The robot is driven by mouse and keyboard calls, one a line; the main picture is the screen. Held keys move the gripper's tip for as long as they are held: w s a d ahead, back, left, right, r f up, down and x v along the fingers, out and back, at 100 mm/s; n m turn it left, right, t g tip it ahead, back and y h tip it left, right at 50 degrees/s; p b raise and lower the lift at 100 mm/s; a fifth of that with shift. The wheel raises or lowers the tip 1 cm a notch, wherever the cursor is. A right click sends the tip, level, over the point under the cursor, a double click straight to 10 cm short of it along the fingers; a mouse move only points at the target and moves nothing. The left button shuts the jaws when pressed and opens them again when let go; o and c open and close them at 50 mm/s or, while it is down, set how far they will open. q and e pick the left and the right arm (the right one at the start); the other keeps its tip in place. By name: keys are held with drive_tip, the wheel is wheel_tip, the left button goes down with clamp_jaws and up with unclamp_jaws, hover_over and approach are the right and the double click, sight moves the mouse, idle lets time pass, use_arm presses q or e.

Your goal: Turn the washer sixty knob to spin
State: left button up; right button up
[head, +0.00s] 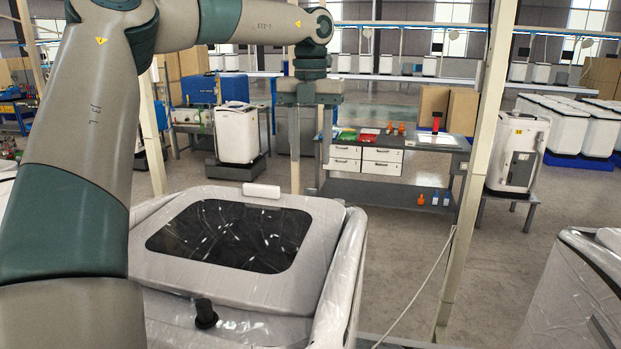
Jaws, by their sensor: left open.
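A white top-loading washer (165,262) with a dark lid window (232,236) stands close in front of me, its sides wrapped in shiny film. A black knob (205,313) stands up from its near panel. I cannot read any marks around the knob, so its setting is unclear. My left gripper (309,180) points down beyond the far right part of the washer lid, up and to the right of the knob and well apart from it. Its two fingers are spread with nothing between them. My right gripper is not in view.
Another wrapped washer (585,290) stands at the right edge. A light post (475,180) rises right of the near washer, with a thin cable beside it. A grey workbench (390,190) with drawers and small items stands behind. The floor between them is clear.

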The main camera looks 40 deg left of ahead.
use_arm(q)
wheel_tip(320, 180, down, 8)
drive_tip(key=p, duration=0.3)
drive_tip(key=c, duration=1)
